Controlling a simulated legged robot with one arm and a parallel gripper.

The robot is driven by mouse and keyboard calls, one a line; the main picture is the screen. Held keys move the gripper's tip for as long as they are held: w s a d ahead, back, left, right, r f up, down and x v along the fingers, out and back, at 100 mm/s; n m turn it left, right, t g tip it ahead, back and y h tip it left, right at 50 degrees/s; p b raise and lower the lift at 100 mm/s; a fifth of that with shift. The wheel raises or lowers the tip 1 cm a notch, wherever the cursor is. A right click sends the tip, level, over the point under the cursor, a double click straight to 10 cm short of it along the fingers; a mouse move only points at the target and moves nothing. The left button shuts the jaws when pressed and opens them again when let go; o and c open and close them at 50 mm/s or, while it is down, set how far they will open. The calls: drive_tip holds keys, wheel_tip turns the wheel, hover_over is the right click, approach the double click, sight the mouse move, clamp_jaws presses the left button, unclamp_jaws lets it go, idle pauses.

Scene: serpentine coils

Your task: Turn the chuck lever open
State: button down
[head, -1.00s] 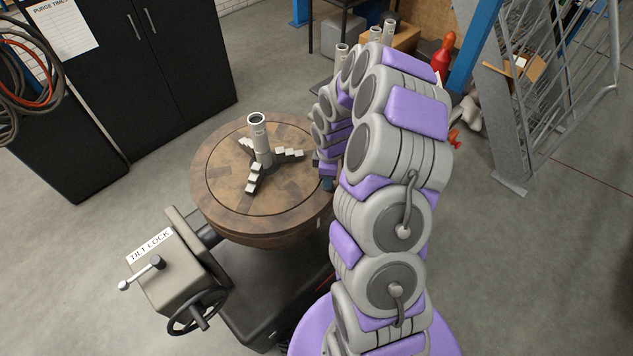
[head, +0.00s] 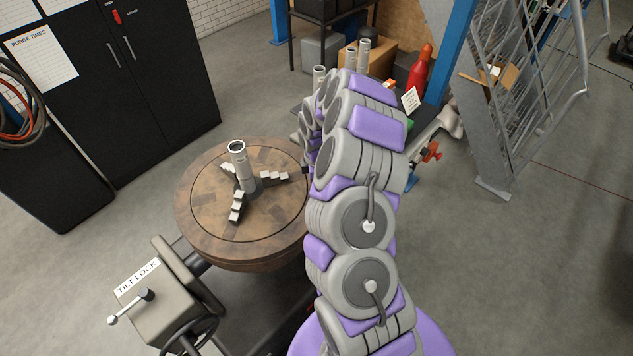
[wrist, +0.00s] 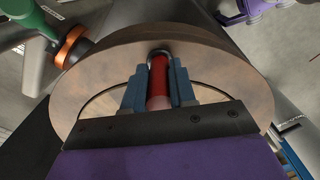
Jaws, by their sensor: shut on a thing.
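The round wooden-topped turntable (head: 275,220) carries a chuck with stepped grey jaws (head: 236,207). An upright grey pipe (head: 243,165) stands at its centre. In the wrist view, my gripper (wrist: 159,88) has its blue fingers closed on the red grip of the chuck lever (wrist: 158,72), one finger on each side. The lever has a dark end cap and lies against the turntable's brown rim (wrist: 225,75). In the head view my arm's links cover the gripper and the lever, at the turntable's right side.
A tilt-lock box (head: 160,305) with a crank stands at the lower left. Black cabinets (head: 150,80) stand behind it. A red bottle (head: 419,70) and more pipes (head: 363,55) are behind my arm. A grey wire rack (head: 520,100) stands to the right. Floor at right is open.

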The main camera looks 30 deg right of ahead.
drive_tip(key=shift+w+r, duration=0.15)
drive_tip(key=shift+w, duration=0.15)
drive_tip(key=c, duration=1.3)
unclamp_jaws()
drive_tip(key=shift+c, duration=0.2)
drive_tip(key=o, duration=0.4)
drive_tip(key=shift+w+d, duration=0.1)
wheel_tip(320, 180, up, 17)
drive_tip(key=shift+d, duration=0.1)
